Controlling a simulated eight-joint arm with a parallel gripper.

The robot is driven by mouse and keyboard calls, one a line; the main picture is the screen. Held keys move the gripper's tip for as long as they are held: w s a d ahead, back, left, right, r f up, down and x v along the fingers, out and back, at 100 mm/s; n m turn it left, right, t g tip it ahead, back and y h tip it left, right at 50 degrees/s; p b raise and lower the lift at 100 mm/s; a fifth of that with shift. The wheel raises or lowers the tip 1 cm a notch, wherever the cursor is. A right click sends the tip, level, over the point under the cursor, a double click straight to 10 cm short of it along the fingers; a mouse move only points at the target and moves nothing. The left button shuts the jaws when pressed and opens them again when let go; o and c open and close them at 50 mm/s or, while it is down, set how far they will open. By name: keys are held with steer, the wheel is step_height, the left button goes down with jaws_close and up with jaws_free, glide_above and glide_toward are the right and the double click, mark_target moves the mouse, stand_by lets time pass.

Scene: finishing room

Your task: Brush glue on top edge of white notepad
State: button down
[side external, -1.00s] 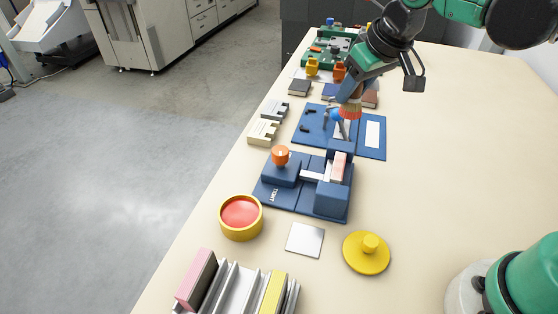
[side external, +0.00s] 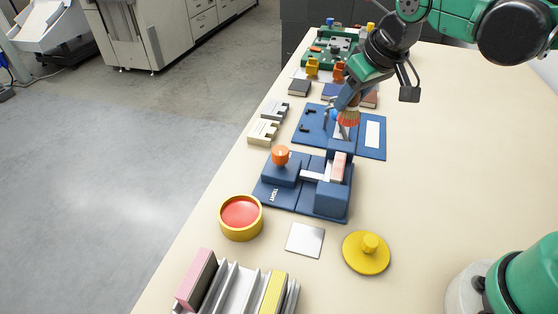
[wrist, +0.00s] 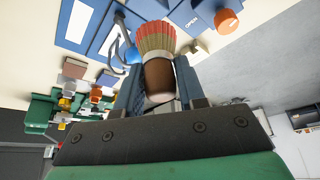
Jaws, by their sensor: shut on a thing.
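My gripper (side external: 346,100) is shut on a brush, held with its red and tan bristles (side external: 348,118) down above the blue tool board. In the wrist view, the brown-handled brush (wrist: 158,78) sits between my gripper's fingers (wrist: 160,100), its bristles pointing away. A pale pad (side external: 338,168), pinkish on its upper part, stands upright in the blue clamp (side external: 331,202); whether it is the white notepad is hard to tell. The brush is beyond the clamp in the side view, apart from the pad. A yellow pot (side external: 241,234) holds red glue.
A yellow lid (side external: 366,254) and a pale square plate (side external: 305,240) lie in front of the clamp. A rack (side external: 240,288) of pads stands at the near edge. The blue board (side external: 372,151) and several small blocks lie beyond. The table's right side is largely clear.

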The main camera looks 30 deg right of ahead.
mark_target(352, 122)
steer(key=shift+f, duration=3.35)
steer(key=shift+s+a+r, duration=0.25)
steer(key=shift+s+a, duration=0.1)
steer(key=shift+s+a+f, duration=0.15)
steer(key=shift+s+a, duration=0.35)
steer(key=shift+s+a+f, duration=0.1)
steer(key=shift+s+a, duration=2.05)
steer(key=shift+w+d, duration=2.95)
steer(key=shift+d, duration=0.05)
steer(key=shift+r, duration=4.1)
steer(key=shift+f, duration=0.15)
